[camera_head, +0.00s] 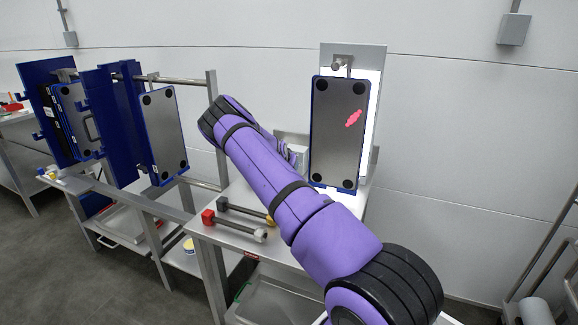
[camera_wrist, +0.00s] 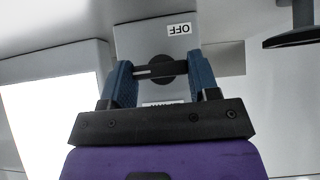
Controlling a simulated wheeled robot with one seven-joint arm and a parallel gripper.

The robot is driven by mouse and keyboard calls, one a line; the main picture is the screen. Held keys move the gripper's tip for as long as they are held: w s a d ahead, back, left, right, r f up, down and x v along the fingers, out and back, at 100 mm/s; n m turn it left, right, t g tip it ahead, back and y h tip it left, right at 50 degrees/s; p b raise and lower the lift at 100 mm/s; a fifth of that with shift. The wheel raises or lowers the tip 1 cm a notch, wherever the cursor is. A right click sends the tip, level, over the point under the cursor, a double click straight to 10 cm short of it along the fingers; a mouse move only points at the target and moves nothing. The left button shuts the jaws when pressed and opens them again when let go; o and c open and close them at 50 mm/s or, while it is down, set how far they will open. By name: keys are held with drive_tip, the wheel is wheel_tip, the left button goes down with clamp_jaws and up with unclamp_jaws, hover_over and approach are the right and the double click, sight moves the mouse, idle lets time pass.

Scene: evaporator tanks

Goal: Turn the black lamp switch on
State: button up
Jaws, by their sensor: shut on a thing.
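The black lamp switch (camera_wrist: 160,69) is a round knob with a straight handle bar, on a grey box (camera_wrist: 135,38) in the wrist view. The bar lies nearly level across the picture. An OFF label (camera_wrist: 180,29) reads upside down beyond the knob; another label on the near side is mostly hidden. My gripper (camera_wrist: 161,72) has its two blue fingers on either side of the knob, shut on the bar's ends. In the head view my purple arm hides the switch and most of the gripper; part of a grey box (camera_head: 290,142) shows behind it.
A lit white panel (camera_wrist: 50,115) stands left of the box in the wrist view. In the head view a blue-framed grey plate (camera_head: 338,145) with a pink mark hangs before it. A bench (camera_head: 205,230) holds red- and yellow-ended rods. Blue racks (camera_head: 120,120) stand left.

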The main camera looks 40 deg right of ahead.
drive_tip(key=o, duration=0.9)
drive_tip(key=v, duration=1.1)
